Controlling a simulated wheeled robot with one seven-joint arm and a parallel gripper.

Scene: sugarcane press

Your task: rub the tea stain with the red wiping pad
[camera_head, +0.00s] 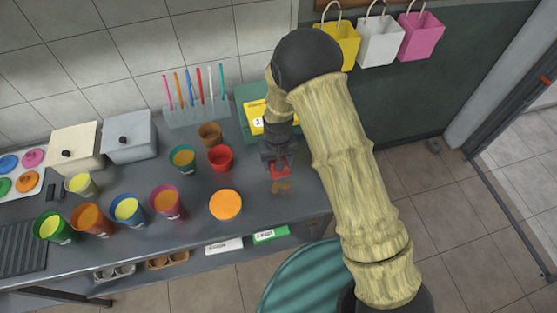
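My gripper (279,163) points down over the right part of the grey counter. The red wiping pad (281,173) is at its fingertips, and the gripper appears shut on it. The brown tea stain (281,187) lies on the counter just in front of the pad, toward the counter's front edge. The pad's lower edge is right beside the stain in the picture. I cannot tell whether the pad touches the counter.
A red cup (220,159) and an orange disc (225,205) stand left of the stain. Several coloured cups fill the counter's left part. A yellow card (256,117) on a green holder is behind my gripper. Straws stand in a clear rack (197,115) at the wall.

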